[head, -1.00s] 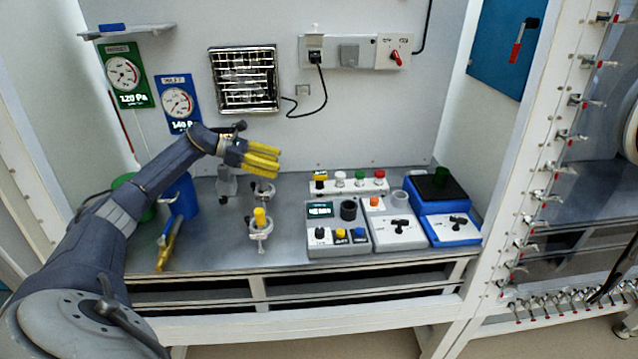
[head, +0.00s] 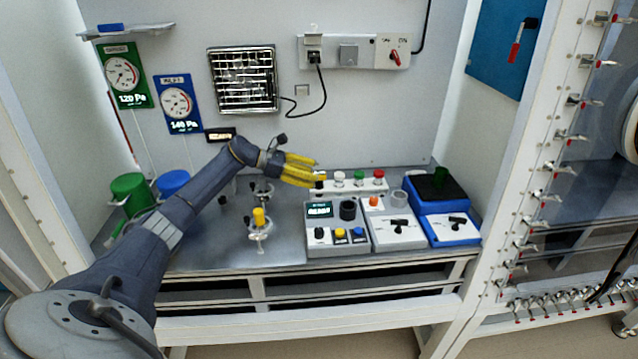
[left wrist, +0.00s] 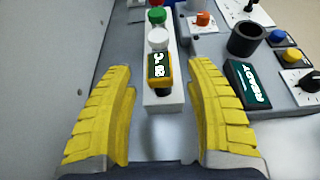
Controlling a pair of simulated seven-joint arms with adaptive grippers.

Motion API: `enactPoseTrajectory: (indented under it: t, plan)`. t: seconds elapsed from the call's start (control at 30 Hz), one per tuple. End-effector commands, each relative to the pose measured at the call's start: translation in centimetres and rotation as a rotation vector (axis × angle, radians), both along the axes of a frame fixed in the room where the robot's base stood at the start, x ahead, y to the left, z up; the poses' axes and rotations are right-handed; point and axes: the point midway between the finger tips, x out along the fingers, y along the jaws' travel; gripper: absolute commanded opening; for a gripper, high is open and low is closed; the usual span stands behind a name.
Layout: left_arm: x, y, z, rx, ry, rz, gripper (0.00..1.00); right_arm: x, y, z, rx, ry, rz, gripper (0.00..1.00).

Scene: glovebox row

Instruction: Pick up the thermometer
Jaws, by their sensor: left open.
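The thermometer appears to be the small yellow-framed unit with a lit dark display (left wrist: 160,68); it stands at the near end of a pale rack in the left wrist view. In the head view the thermometer (head: 319,183) is mostly hidden by my fingers, with a dark part showing at their tips. My left gripper (head: 314,175) has yellow fingers and is open, pointing right along the bench. In the left wrist view its fingers (left wrist: 158,68) are spread on either side of the thermometer, with gaps to both. My right gripper is not in view.
The rack (head: 350,187) also holds white, green and red-capped items. A control box (head: 337,240) with a display and knobs stands in front of it. Grey and blue instruments (head: 450,228) are further right. A yellow-topped item (head: 259,217) stands in a clamp left of the box.

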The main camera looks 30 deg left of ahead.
Motion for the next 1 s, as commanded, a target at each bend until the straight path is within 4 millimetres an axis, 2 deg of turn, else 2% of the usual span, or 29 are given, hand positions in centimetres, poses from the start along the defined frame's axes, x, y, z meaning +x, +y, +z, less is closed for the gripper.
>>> enactPoseTrajectory:
  t: [0.1, 0.3, 0.7, 1.0]
  plan:
    - [0.9, -1.3, -0.8, -0.004, 0.0, -0.002, 0.54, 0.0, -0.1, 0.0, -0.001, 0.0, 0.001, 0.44]
    - [2.1, -2.6, -1.5, -0.001, -0.001, 0.0, 0.54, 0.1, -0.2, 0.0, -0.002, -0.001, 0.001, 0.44]
    - [2.4, -3.0, -1.8, 0.0, 0.0, 0.0, 0.54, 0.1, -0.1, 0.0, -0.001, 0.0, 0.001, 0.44]
    - [2.3, -3.0, -1.8, 0.0, 0.0, 0.0, 0.19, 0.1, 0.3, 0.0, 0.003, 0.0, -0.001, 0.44]
